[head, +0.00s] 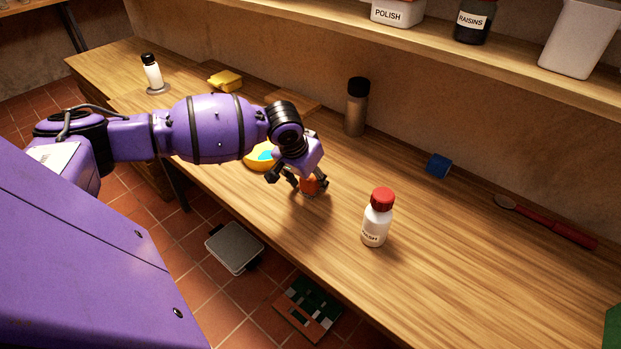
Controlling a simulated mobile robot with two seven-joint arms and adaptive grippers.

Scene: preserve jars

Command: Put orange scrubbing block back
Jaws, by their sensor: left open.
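A small orange block (310,187), which looks like the scrubbing block, sits on the wooden counter (430,290) near its middle. My left gripper (300,183) is directly over it, pointing down, with its black fingers apart. The fingers and wrist hide part of the block. I cannot tell whether a finger touches it. My right gripper is not in view.
A white bottle with a red cap (377,222) stands to the right.

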